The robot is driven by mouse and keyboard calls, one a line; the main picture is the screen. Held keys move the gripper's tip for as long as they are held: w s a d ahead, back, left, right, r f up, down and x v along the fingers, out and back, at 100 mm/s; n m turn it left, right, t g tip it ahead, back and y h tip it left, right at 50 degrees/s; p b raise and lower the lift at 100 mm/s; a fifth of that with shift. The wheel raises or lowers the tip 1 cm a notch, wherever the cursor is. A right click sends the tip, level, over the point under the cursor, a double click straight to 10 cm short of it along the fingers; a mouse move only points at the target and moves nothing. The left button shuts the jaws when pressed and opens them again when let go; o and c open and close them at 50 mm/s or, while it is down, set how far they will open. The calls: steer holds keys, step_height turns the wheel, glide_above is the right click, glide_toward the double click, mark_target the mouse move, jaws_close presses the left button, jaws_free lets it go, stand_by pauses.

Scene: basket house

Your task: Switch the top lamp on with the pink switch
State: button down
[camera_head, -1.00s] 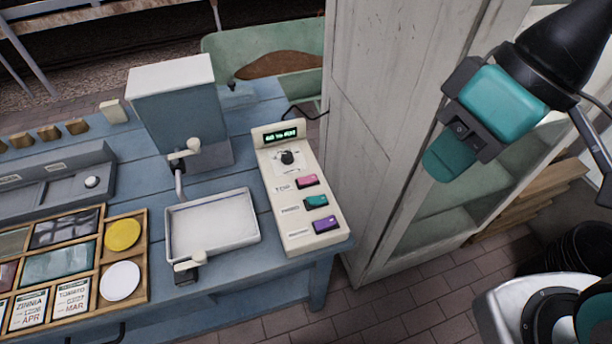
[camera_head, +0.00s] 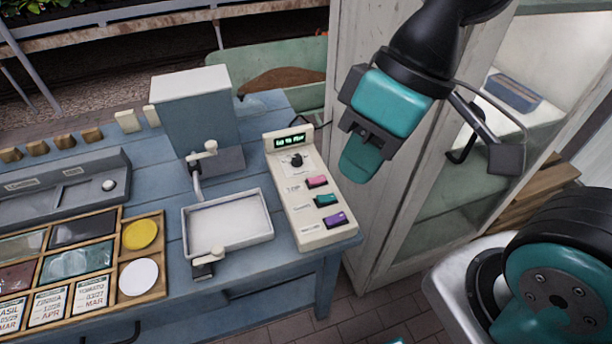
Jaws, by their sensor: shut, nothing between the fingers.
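The pink switch (camera_head: 316,182) is the upper of three coloured switches on a cream control panel (camera_head: 309,223) at the right end of the blue bench. A teal switch (camera_head: 325,200) and a purple switch (camera_head: 335,219) sit below it. A dark dial (camera_head: 296,160) and a small green-lit display (camera_head: 290,142) are above it. My gripper (camera_head: 359,174) is shut and empty. In the picture it is just right of the panel, apart from the pink switch, in front of the cabinet. No lamp is identifiable in view.
A tall pale cabinet (camera_head: 350,75) stands right of the bench. A blue box-shaped stand (camera_head: 196,112), a shallow white tray (camera_head: 228,225) and a wooden compartment tray (camera_head: 150,263) are left of the panel. A dark cable runs behind the panel.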

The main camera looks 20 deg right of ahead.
steer(key=w+d+f+m+t+h+b, duration=0.1)
steer(key=w+f+m+h+b, duration=0.2)
steer(key=w+f, duration=0.6)
steer(key=m+t+h+b, duration=0.1)
steer(key=m+t+b, duration=0.1)
steer(key=m+b, duration=0.2)
glide_above(313, 180)
steer(key=s, duration=0.4)
step_height(313, 180, down, 6)
steer(key=f, duration=0.1)
steer(key=shift+w+r, duration=0.2)
steer(key=shift+r, duration=0.05)
steer(key=x, duration=0.9)
steer(key=p+x, duration=0.1)
steer(key=x, duration=0.4)
steer(key=shift+s+d, duration=0.15)
steer(key=shift+s, duration=0.25)
